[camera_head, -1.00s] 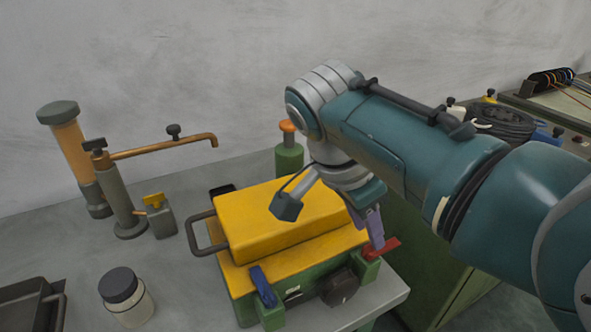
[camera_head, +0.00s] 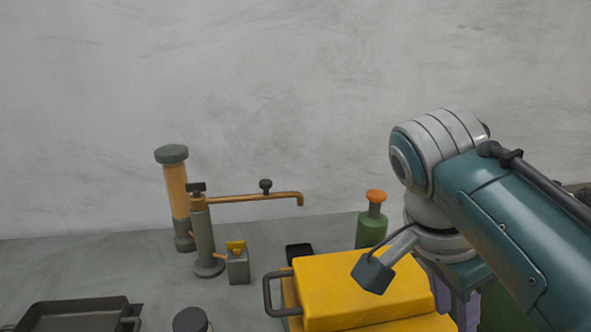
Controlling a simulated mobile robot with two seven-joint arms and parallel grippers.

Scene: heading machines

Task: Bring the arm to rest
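My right arm (camera_head: 500,220) comes in from the right, with a teal link and grey wrist joints. Its gripper (camera_head: 461,305) points down at the right side of the yellow-topped machine (camera_head: 350,285). Purple-grey fingers show below the wrist, but their tips are near or past the bottom edge, so their opening is unclear. I see nothing clearly held. My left gripper is not in view.
A tap-like stand (camera_head: 203,235) with a copper spout, an orange column (camera_head: 177,190) and a small grey block (camera_head: 238,268) stand left of the machine. A green bottle (camera_head: 371,230) stands behind it. A dark tray (camera_head: 75,312) and jar lid (camera_head: 190,320) are front left.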

